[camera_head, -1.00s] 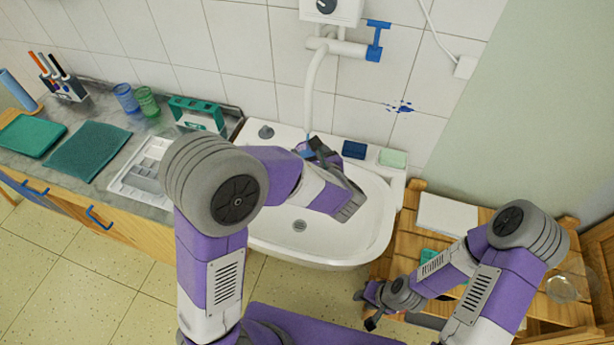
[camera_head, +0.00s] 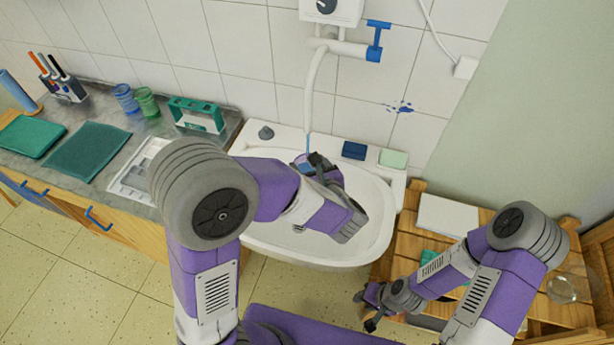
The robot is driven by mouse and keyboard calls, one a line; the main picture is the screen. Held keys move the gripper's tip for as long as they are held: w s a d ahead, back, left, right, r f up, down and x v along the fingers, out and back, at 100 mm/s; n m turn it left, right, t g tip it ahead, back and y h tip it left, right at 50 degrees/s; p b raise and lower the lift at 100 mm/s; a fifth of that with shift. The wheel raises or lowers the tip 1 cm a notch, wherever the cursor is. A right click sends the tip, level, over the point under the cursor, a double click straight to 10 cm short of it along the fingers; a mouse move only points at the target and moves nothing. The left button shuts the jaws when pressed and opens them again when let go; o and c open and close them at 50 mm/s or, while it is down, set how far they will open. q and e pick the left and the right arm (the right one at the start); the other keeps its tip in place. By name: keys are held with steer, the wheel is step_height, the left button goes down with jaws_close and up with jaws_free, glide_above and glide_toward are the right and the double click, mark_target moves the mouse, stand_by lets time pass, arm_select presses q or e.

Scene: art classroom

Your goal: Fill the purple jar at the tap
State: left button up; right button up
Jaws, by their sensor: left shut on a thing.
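My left gripper (camera_head: 318,166) is over the back of the white sink (camera_head: 372,232), under the spout. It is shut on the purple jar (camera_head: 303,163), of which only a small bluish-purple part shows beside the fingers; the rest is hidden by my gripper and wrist. The tap's white spout (camera_head: 312,90) hangs down from the wall, with a blue valve handle (camera_head: 376,40) at its right. A thin blue stream (camera_head: 308,146) runs from the spout down to the jar. The fill level cannot be seen. My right gripper (camera_head: 364,310) is open and empty, low by the wooden rack.
A dark blue sponge (camera_head: 354,150) and a pale green soap block (camera_head: 393,158) lie on the sink's back ledge. The counter (camera_head: 105,100) at left holds two glasses, a green caddy and mats. A wooden rack (camera_head: 405,236) stands right of the sink.

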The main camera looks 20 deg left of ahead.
arm_select(q)
steer(key=s+d, duration=0.1)
steer(key=s, duration=0.5)
steer(key=shift+s+d, duration=0.3)
steer(key=shift+s, duration=0.1)
stand_by(0.3)
stand_by(0.4)
